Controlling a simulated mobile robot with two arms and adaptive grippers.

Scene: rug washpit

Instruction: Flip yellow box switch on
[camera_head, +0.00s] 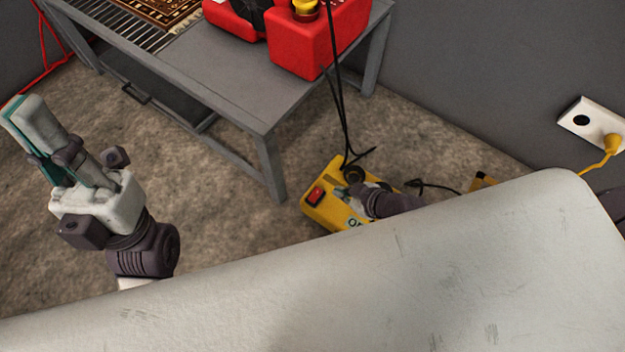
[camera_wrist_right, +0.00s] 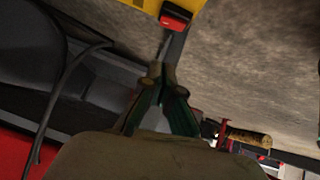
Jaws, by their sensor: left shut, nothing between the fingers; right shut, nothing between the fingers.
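The yellow box (camera_head: 323,212) sits on the floor beside the metal table, with a red rocker switch (camera_head: 316,195) on its face. My right gripper (camera_head: 343,192) is shut and empty at the box, just right of the switch in the head view, and covers part of the box. In the right wrist view the red switch (camera_wrist_right: 176,17) and a strip of the yellow box (camera_wrist_right: 140,5) show at the top, beyond the shut fingertips (camera_wrist_right: 163,70). Whether the fingers touch the box, and the switch's position, I cannot tell. My left gripper (camera_head: 24,112) is shut and empty, raised at the left.
The grey metal table (camera_head: 215,90) carries red containers (camera_head: 315,45) and a patterned rug (camera_head: 150,15). Black cables (camera_head: 343,120) hang down to the box. A wall socket (camera_head: 590,122) holds a yellow plug (camera_head: 613,143). Bare floor lies left of the box.

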